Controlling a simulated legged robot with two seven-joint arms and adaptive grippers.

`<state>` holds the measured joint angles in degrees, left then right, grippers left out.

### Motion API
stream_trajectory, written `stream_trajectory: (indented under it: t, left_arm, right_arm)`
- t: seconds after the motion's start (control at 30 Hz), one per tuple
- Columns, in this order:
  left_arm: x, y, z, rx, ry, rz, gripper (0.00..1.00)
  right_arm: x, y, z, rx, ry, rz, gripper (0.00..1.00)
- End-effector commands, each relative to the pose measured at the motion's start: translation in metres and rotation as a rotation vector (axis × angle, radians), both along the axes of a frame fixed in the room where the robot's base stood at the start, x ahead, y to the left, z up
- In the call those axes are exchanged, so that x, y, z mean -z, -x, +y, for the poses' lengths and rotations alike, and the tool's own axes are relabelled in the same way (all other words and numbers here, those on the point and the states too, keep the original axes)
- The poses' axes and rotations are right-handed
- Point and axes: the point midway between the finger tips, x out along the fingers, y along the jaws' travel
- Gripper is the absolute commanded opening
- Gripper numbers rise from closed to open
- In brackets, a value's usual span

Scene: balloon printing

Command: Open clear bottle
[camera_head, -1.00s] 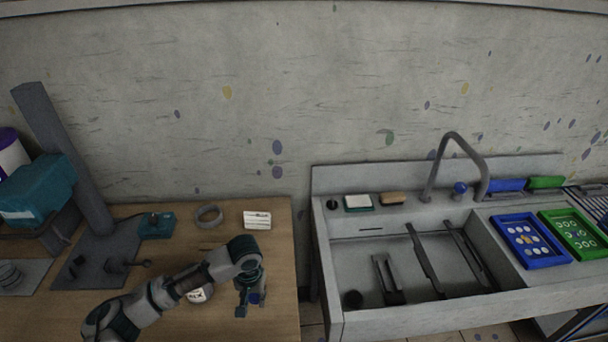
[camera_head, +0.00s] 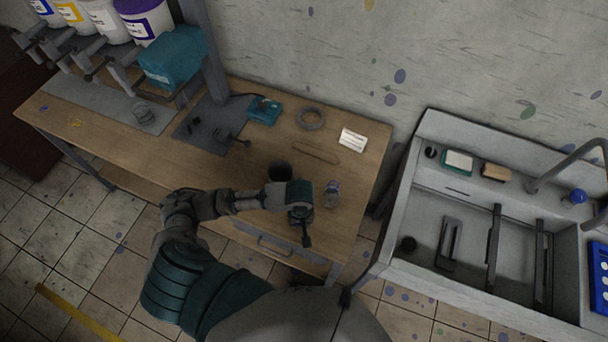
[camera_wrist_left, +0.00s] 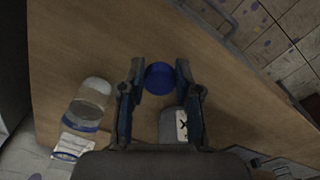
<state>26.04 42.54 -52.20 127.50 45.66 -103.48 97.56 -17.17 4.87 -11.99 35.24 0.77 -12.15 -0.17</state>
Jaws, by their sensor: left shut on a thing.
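The clear bottle (camera_head: 332,193) stands on the wooden table near its right edge in the head view. In the left wrist view the bottle (camera_wrist_left: 90,105), with a blue band and a white label, is to the left of my fingers and apart from them. Its mouth is not clear. My left gripper (camera_head: 305,235) is at the table's front edge, in front of the bottle. In the wrist view my left gripper (camera_wrist_left: 160,85) is shut on a round blue cap (camera_wrist_left: 159,78). My right gripper is not in view.
A dark-topped jar (camera_head: 280,171) stands behind my left forearm. A tape ring (camera_head: 310,118), a white card (camera_head: 352,140) and a teal device (camera_head: 263,110) lie farther back. A sink (camera_head: 470,225) is at the right, across a gap.

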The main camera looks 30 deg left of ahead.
Motion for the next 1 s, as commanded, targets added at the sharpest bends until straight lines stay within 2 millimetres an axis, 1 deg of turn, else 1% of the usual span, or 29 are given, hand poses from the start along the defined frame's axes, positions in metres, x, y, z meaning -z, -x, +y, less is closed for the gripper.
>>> stream_trajectory:
  t: [0.3,0.4,0.5,0.6,0.73,0.9,1.0]
  left_arm:
    - [0.009,-0.086,0.038,-0.008,-0.001,0.000,0.00]
    - [0.012,-0.110,0.048,-0.006,0.002,0.001,0.00]
    - [0.014,-0.127,0.054,-0.003,0.000,0.001,0.00]
    - [0.015,-0.136,0.058,-0.001,0.001,0.001,0.00]
    - [0.020,-0.139,0.057,0.000,0.000,0.002,0.00]
    - [0.044,-0.138,0.057,0.000,-0.001,0.003,0.00]
    - [0.050,-0.139,0.058,0.000,0.001,0.001,0.00]
  right_arm:
    - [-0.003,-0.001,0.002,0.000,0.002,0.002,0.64]
    - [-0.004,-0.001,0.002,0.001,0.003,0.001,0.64]
    - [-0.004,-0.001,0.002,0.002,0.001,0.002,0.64]
    - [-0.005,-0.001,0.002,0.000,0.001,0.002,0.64]
    - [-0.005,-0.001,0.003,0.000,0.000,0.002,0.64]
    - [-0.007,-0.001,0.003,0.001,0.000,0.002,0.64]
    - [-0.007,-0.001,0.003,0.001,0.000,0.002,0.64]
